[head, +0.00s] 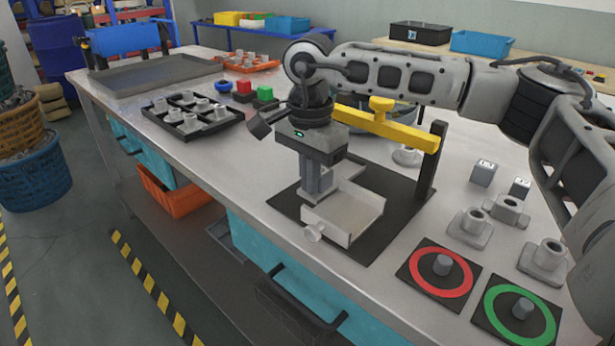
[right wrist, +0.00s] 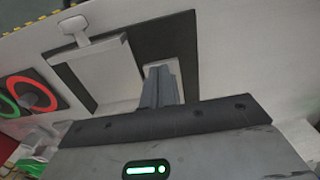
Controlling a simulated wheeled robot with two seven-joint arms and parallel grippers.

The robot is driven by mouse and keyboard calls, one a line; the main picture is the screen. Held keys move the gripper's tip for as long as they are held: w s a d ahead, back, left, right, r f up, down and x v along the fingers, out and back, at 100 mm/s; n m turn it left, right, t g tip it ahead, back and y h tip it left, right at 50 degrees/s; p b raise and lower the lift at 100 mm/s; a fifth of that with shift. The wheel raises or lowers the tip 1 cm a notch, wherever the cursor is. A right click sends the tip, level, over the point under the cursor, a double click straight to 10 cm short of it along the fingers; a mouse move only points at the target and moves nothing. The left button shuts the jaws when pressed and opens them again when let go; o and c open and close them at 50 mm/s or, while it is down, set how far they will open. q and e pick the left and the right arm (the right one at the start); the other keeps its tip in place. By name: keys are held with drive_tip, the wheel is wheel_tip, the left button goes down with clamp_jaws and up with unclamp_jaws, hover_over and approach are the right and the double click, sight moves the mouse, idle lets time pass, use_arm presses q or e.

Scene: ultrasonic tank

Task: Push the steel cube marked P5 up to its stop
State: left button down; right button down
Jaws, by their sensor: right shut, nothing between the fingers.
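Two small steel cubes stand on the table at the right in the head view: one with a dark mark (head: 483,172) and one, also marked, nearer the right arm (head: 519,187). Their marks are too small to read, so I cannot tell which, if either, is P5. My right gripper (head: 313,197) is shut and empty, pointing down beside a shallow pale metal tray with a knob (head: 347,222); the tray also shows in the right wrist view (right wrist: 95,72). A pale piece (right wrist: 158,67) shows at the fingertips, partly hidden; I cannot tell what it is. My left gripper is out of view.
A black plate (head: 395,188) lies under the tray. A yellow bar (head: 390,124) on a black post (head: 430,160) crosses behind my gripper. Red-ring (head: 415,266) and green-ring (head: 487,308) pads and grey fittings (head: 470,229) lie right. A black parts tray (head: 228,122) stands left.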

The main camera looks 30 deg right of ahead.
drive_tip(key=shift+w+d, duration=0.25)
drive_tip(key=shift+d, duration=0.45)
drive_tip(key=shift+w+d, duration=0.2)
drive_tip(key=shift+d, duration=0.45)
